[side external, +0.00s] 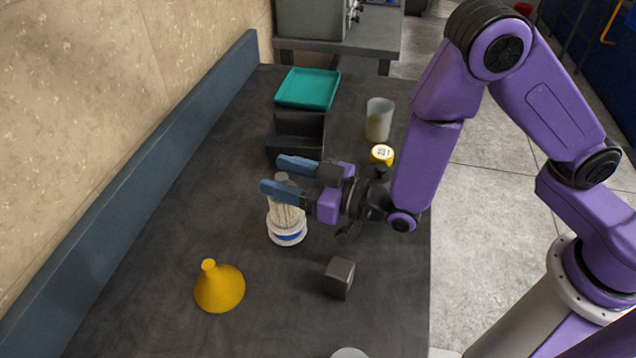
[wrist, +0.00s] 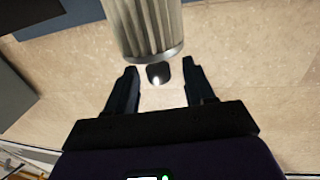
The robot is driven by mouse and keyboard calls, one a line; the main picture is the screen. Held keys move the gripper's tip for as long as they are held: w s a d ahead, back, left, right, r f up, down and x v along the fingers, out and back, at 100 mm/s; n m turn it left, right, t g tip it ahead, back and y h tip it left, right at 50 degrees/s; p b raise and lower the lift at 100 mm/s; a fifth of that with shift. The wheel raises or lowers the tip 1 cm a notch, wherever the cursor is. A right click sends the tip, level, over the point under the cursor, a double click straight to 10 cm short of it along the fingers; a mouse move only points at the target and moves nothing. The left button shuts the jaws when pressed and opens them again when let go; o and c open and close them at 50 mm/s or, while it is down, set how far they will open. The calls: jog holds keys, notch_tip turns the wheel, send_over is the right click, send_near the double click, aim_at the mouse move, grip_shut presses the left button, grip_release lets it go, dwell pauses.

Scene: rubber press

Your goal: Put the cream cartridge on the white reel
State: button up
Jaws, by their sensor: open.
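The cream cartridge (side external: 288,212), a pleated cylinder, stands upright on the white reel (side external: 287,241), which has a blue band. Its lower end meets the reel's top. My gripper (side external: 273,173) is open, with its two blue fingers level with the cartridge's top, which they partly hide. In the wrist view the pleated cartridge (wrist: 150,28) fills the top middle, just beyond my open gripper (wrist: 160,70). A small dark knob shows at its end between the fingers. I see no finger closed on the cartridge. The reel is not clear in the wrist view.
A yellow funnel (side external: 219,288) and a dark grey block (side external: 339,278) stand nearer the front. Behind my gripper are a black bin (side external: 297,135), a teal tray (side external: 308,88), a translucent cup (side external: 378,119) and a yellow tape measure (side external: 382,154). A blue rail edges the left side.

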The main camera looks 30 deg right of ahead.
jog(key=v, duration=1.1)
jog(key=shift+s+d, duration=0.15)
jog(key=shift+s, duration=0.05)
jog(key=s+d+f+n+g+h, duration=0.15)
jog(key=s+d+g+h, duration=0.3)
jog(key=s+g, duration=0.6)
jog(key=s+d+r+n+g+h, duration=0.2)
jog(key=d+r, duration=0.1)
jog(key=d, duration=0.5)
jog(key=s+d+r+n+g+h, duration=0.2)
jog(key=d+h, duration=0.1)
jog(key=d, duration=0.6)
jog(key=shift+r+h, duration=0.35)
